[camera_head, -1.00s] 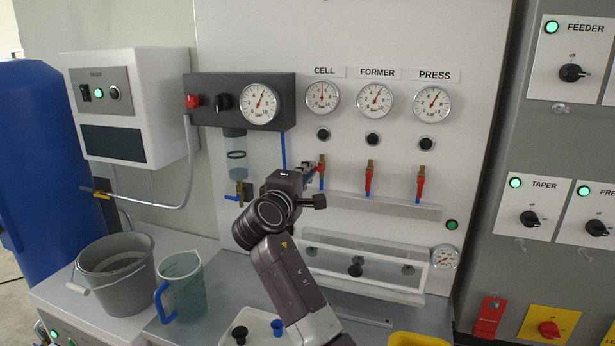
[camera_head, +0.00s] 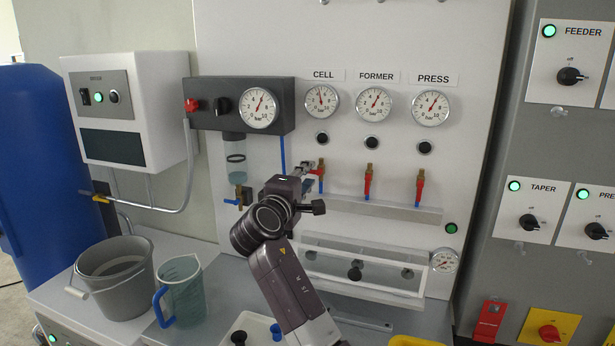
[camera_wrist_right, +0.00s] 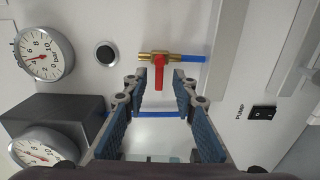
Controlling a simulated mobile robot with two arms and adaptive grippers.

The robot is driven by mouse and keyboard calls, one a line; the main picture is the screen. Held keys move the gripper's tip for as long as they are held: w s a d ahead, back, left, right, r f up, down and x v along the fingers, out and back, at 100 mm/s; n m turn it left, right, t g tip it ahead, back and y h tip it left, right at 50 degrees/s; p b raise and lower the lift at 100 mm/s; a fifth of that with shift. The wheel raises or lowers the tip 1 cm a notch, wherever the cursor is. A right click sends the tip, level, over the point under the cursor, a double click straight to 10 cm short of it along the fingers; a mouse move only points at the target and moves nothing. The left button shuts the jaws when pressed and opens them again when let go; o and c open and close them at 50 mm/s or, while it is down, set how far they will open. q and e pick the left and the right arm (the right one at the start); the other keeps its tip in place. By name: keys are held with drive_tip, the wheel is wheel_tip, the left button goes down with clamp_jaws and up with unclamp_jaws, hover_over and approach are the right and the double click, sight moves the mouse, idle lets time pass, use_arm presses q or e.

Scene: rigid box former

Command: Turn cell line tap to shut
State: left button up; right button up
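The cell line tap (camera_head: 321,166) is below the CELL gauge (camera_head: 320,101). In the right wrist view its brass body (camera_wrist_right: 152,56) joins a blue tube, and its red handle (camera_wrist_right: 159,74) stands crosswise to the pipe. In the head view the handle (camera_head: 316,172) points left toward my right gripper (camera_head: 309,168). In the wrist view the right gripper (camera_wrist_right: 160,80) is open, a finger on each side of the handle's end with gaps between. My left gripper is not in view.
The FORMER tap (camera_head: 368,182) and PRESS tap (camera_head: 420,187) have handles along their pipes. A dark gauge box (camera_head: 205,119) is left of the tap. A grey bucket (camera_head: 115,285) and a blue-handled jug (camera_head: 183,292) stand on the bench.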

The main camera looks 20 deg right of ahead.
drive_tip(key=v, duration=0.7)
